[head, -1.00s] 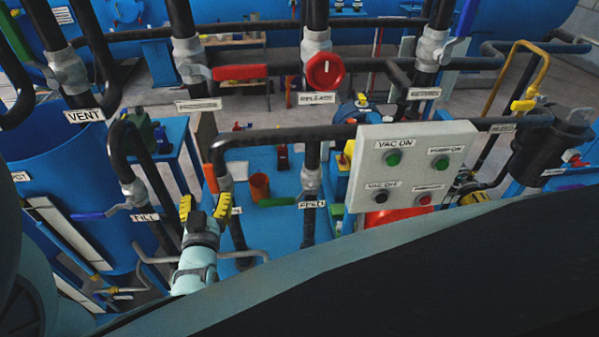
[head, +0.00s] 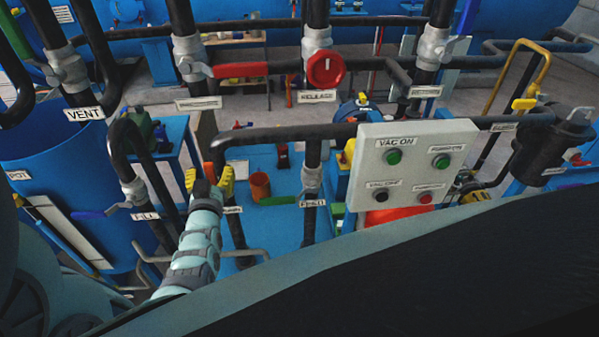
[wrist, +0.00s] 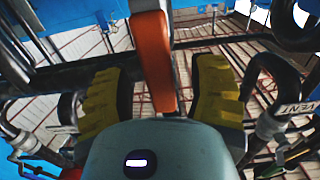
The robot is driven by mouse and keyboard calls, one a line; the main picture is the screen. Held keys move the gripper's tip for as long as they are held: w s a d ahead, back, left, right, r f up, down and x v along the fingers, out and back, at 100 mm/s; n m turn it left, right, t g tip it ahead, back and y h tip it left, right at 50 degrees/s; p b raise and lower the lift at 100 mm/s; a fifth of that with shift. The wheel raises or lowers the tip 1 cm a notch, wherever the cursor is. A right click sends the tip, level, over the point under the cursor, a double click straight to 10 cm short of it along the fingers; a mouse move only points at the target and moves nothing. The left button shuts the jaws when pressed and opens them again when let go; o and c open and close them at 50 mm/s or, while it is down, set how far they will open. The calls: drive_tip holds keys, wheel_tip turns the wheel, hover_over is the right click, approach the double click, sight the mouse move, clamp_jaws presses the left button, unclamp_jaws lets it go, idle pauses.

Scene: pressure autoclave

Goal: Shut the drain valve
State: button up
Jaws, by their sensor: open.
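The orange valve handle (head: 208,169) shows in the head view just beyond my fingertips, on a valve of the dark vertical pipe left of centre. A partly covered label (head: 232,210), too small to read surely, sits below it. My gripper (head: 209,181) is open, its yellow fingers apart. In the wrist view the orange handle (wrist: 154,60) runs between the two yellow fingers of my gripper (wrist: 160,85), with a gap on either side. Its near end is close to the palm. The valve body is mostly hidden behind my gripper in the head view.
A blue FILL handle (head: 90,213) is to the left and a green handle (head: 278,200) to the right. A red handle (head: 240,71) and red knob (head: 325,69) are above. The button box (head: 410,170) stands at right. Pipes crowd around my gripper.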

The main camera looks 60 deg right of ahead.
clamp_jaws()
idle(0.3)
drive_tip(key=shift+w+a+f+b, duration=0.15)
drive_tip(key=shift+f+b, duration=0.15)
drive_tip(key=shift+b, duration=0.7)
